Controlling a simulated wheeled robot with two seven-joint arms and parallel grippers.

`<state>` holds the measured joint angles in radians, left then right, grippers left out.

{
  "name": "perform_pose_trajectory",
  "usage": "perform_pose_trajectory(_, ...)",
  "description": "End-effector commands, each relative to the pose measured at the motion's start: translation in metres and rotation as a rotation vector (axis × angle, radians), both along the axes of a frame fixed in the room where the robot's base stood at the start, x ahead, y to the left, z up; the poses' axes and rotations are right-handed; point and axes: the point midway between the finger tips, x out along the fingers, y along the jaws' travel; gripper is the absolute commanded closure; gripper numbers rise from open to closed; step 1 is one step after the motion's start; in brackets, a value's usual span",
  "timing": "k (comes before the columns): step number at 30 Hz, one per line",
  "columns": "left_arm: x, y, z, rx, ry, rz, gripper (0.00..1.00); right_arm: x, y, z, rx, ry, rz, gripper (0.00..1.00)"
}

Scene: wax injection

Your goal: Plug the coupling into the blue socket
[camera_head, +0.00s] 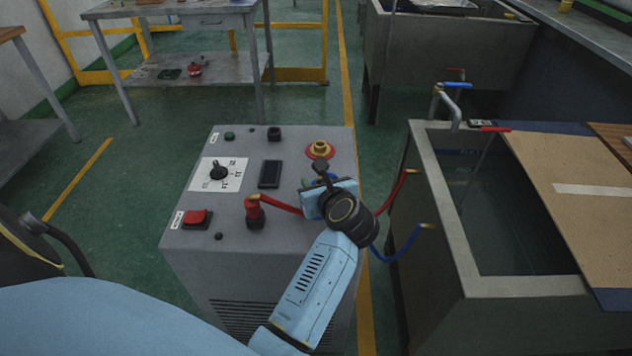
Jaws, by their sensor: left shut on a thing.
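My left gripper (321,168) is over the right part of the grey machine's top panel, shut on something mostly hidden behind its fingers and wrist. A blue hose (404,248) runs from a brass fitting on the tank side and passes behind my left wrist; its coupling end cannot be made out. The blue socket is not clearly visible; my gripper and wrist cover that part of the panel. My right gripper is not in view.
The grey machine (192,244) carries a dial (218,173), a red switch (196,217), a dark display (269,174) and a brass knob on a red ring (320,149) just beyond my gripper. A water tank (449,217) stands close on the right. Green floor lies left.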

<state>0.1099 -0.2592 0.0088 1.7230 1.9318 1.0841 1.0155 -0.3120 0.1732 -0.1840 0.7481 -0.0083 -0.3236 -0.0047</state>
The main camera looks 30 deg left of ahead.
Motion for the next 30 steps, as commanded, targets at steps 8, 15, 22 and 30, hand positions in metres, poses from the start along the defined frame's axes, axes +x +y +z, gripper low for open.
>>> perform_pose_trajectory(8, 0.000, 0.000, -0.003, 0.001, -0.001, 0.000, 0.52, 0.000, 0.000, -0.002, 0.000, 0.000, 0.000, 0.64)
perform_pose_trajectory(15, 0.000, 0.000, -0.003, 0.001, -0.001, 0.000, 0.47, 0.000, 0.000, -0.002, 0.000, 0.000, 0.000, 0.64)
perform_pose_trajectory(22, 0.000, 0.000, 0.013, -0.002, -0.002, 0.001, 0.47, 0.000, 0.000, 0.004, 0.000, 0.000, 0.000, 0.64)
perform_pose_trajectory(30, 0.001, -0.001, 0.066, -0.002, -0.005, 0.000, 0.47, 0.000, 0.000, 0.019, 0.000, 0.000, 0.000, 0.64)
